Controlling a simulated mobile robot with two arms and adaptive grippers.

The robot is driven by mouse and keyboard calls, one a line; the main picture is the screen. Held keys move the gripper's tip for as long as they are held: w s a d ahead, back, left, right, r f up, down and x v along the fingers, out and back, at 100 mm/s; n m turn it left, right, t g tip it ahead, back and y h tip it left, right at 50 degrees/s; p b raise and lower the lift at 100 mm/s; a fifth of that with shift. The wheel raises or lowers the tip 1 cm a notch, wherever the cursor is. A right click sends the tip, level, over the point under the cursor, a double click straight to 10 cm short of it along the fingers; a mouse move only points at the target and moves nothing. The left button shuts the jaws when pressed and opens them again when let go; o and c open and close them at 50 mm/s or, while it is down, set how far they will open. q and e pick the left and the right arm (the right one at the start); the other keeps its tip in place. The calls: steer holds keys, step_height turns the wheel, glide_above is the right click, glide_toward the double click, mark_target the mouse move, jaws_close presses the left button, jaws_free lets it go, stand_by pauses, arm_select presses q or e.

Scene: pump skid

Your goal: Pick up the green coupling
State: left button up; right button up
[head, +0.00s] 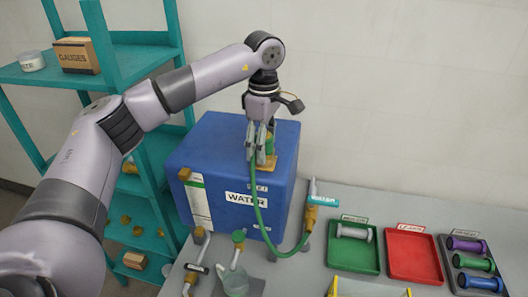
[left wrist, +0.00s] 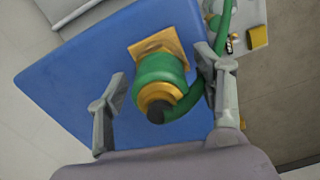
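The green coupling (left wrist: 160,75) has brass-coloured parts and sits by a square brass plate (left wrist: 157,47) on the blue water tank (left wrist: 75,75). A green hose (head: 262,215) runs from it down the tank front to a brass fitting. In the head view the coupling (head: 270,145) is partly hidden behind my left gripper (head: 257,152), which points down over the tank top. In the left wrist view my left gripper (left wrist: 162,85) is open, one finger on each side of the coupling. The hose passes close to the right-hand finger; contact is unclear. My right gripper is out of view.
On the grey bench stand a green tray (head: 354,262) with a grey spool-shaped part, an empty red tray (head: 412,270) and a dark tray (head: 450,262) with several coloured parts. Valves and a clear cup (head: 235,281) are in front of the tank. A teal shelf (head: 150,165) stands left.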

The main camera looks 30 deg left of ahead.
arm_select(q)
steer(key=c, duration=1.3)
steer(key=shift+r, duration=0.1)
steer(key=shift+w+r+b, duration=0.1)
steer(key=shift+r+b, duration=0.25)
steer(key=shift+r, duration=0.15)
step_height(320, 180, up, 5)
steer(key=shift+f+b, duration=0.2)
steer(key=shift+b, duration=0.85)
step_height(320, 180, up, 14)
steer(key=shift+r+p, duration=0.2)
steer(key=shift+p, duration=0.75)
